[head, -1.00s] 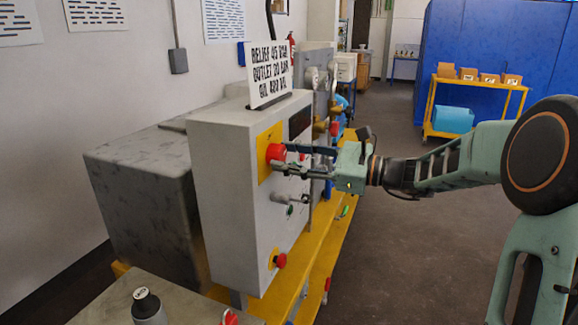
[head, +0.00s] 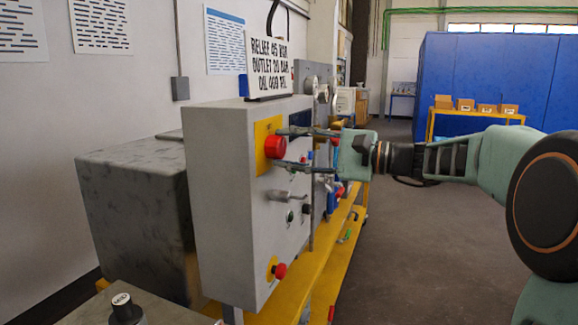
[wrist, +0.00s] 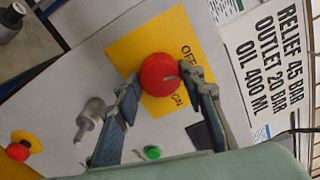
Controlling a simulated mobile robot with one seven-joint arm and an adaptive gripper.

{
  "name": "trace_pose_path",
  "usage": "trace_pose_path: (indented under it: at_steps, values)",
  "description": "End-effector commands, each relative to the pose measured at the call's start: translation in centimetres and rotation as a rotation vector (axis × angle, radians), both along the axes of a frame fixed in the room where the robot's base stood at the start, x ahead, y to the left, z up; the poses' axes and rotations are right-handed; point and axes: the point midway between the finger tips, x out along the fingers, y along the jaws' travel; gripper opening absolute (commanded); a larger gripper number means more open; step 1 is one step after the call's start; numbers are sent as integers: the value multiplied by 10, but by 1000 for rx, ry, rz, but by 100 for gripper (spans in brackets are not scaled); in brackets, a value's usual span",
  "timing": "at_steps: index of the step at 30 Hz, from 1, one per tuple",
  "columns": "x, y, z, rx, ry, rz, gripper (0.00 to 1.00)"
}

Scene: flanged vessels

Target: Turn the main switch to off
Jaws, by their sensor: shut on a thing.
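The main switch is a round red knob (head: 275,147) on a yellow plate (head: 262,130) on the grey cabinet's front. In the wrist view the knob (wrist: 158,74) has a pale mark on its face, near the right side between the words OFF and ON. My gripper (head: 279,148) is shut on the knob, one finger above it and one below in the head view. In the wrist view its fingers (wrist: 162,82) lie on either side of the knob and partly hide its edges. The exact setting is hard to read.
Below the switch are a silver handle (head: 287,195), a green button (wrist: 152,152) and a red mushroom button (head: 280,270) on yellow. A text sign (head: 268,66) stands on the cabinet (head: 225,220). Open floor (head: 420,255) lies to the right.

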Motion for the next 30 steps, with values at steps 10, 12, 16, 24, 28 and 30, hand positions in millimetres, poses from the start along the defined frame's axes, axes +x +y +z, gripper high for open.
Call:
trace_pose_path:
  at_steps: [10,12,16,24,28,30]
  values:
    - [0,0,-4,-69,-186,0,13]
    - [0,0,-3,-76,-207,0,13]
    - [0,-1,-2,-85,-232,0,13]
    - [0,-1,-1,-92,-247,0,13]
    - [0,-1,-1,-91,-246,0,13]
    - [0,-1,-1,-92,-246,-1,13]
